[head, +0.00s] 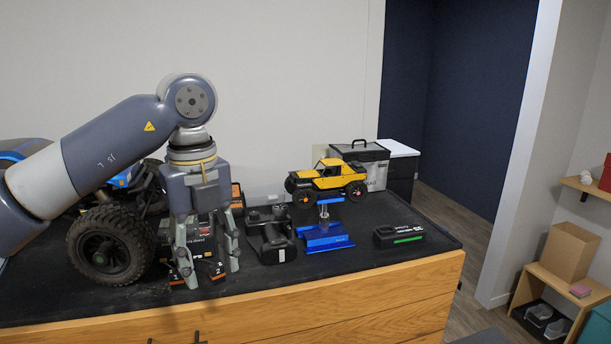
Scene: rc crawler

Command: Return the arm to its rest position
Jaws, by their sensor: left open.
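My left gripper (207,264) points down over the black top of the wooden cabinet (350,300). Its fingers are apart and nothing is held between them. My left arm comes in from the left, bends at the elbow and hangs down to the gripper. Behind the fingers is a dark box-shaped device (203,237), partly hidden by them, with small numbered orange-and-black parts near its base. My right gripper is not in view.
A large blue crawler with a big black tyre (108,246) stands left, partly behind my arm.

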